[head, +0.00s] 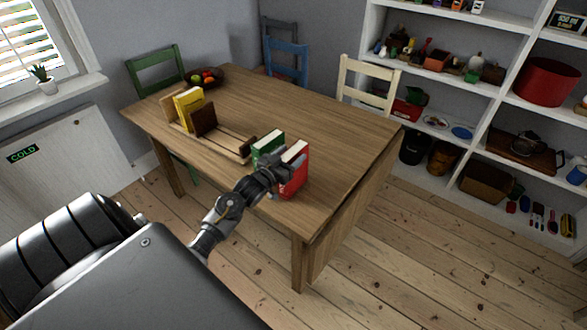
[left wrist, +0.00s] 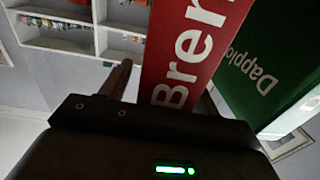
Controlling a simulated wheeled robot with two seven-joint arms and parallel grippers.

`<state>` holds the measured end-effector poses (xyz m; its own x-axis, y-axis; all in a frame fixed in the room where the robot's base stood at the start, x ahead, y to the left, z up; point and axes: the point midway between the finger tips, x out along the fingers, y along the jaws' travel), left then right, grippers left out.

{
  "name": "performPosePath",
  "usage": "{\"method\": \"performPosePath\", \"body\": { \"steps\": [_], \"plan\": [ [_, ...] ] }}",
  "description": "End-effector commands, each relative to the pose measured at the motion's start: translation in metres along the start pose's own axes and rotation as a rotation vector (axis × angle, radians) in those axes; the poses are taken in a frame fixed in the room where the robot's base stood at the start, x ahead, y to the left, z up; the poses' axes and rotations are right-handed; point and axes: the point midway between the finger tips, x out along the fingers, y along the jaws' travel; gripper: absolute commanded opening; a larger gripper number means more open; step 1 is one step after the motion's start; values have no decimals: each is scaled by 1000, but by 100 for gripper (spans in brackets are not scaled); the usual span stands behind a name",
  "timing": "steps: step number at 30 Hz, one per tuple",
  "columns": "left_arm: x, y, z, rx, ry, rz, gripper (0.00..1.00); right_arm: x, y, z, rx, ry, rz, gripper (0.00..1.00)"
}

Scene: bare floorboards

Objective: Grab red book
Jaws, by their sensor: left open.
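The red book (head: 296,176) stands upright near the front edge of the wooden table, with white pages on top. It also shows close up in the left wrist view (left wrist: 185,55), with white letters on its spine. The green book (head: 268,146) stands just left of it and shows in the left wrist view (left wrist: 265,70) on the right. My left gripper (head: 281,174) is open, right at the red book's spine. One dark finger (left wrist: 119,80) shows left of the book; the other is mostly hidden. I cannot tell whether the fingers touch the book. My right gripper is out of view.
A wooden book rack (head: 233,143) on the table (head: 270,97) holds a yellow book (head: 188,101) and a brown book (head: 203,119). A fruit bowl (head: 207,77) is at the back. Chairs stand around the table. White shelves (head: 487,90) line the right. The table's right side is clear.

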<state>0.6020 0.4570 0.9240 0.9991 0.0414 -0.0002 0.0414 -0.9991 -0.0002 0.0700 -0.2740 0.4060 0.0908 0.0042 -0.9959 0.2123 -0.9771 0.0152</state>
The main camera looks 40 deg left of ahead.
Motion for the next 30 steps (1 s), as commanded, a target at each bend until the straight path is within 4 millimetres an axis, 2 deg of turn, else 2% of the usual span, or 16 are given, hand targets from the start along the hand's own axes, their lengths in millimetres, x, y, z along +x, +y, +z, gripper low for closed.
{"method": "performPosePath", "body": {
  "steps": [8,22,30],
  "plan": [
    [3,0,1,1,-1,0,60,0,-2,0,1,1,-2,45],
    [3,0,1,1,-1,0,0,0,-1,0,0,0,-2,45],
    [3,0,-2,1,4,0,0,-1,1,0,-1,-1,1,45]
  ]
}}
